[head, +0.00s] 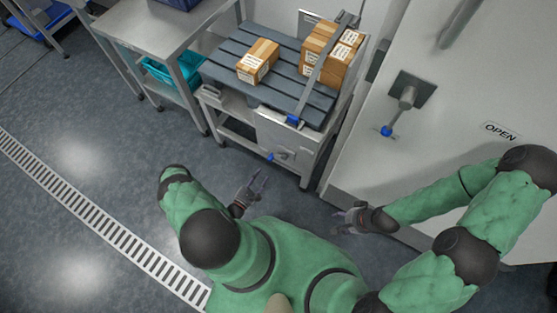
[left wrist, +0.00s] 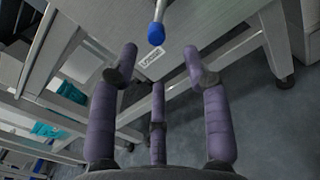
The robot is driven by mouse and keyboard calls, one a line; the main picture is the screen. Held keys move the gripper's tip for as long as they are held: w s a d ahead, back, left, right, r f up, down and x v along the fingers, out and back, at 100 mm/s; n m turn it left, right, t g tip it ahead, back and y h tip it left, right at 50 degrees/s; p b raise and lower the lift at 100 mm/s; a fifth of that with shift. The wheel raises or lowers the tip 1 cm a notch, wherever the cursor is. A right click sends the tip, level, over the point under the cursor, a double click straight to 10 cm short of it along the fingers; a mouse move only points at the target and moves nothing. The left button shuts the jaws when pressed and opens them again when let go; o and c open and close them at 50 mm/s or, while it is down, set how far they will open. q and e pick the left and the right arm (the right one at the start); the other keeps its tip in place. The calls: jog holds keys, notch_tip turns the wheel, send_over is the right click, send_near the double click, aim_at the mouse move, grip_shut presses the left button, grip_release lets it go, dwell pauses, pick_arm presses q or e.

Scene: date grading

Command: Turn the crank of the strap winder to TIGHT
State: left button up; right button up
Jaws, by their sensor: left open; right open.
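The crank (head: 283,155) with a blue knob sits on the grey front panel of the slatted cart, low on its near side. In the left wrist view the blue knob (left wrist: 156,34) hangs on a metal arm near the top, just above a white label (left wrist: 151,57) that appears to read LOOSE. My left gripper (head: 258,180) is open and empty, a little below and left of the knob, apart from it. Its spread fingers also show in the left wrist view (left wrist: 160,68), with the knob beyond them. My right gripper (head: 342,221) is open and empty, right of the cart's front.
A strap (head: 319,66) runs over stacked cartons (head: 339,50) on the cart's slatted top (head: 225,63); a single carton (head: 258,61) lies left. A steel table (head: 137,28) stands left. A white door with a blue-tipped lever (head: 388,130) is at right. Floor at left is clear.

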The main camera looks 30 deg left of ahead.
aim_at(269, 161)
pick_arm(q)
jog(key=shift+y, duration=0.3)
jog(key=w+b, duration=0.1)
jog(key=w, duration=0.4)
jog(key=w+b, duration=0.2)
jog(key=w, duration=0.3)
jog(key=shift+w+d, duration=0.2)
jog(key=shift+w, duration=0.15)
grip_shut()
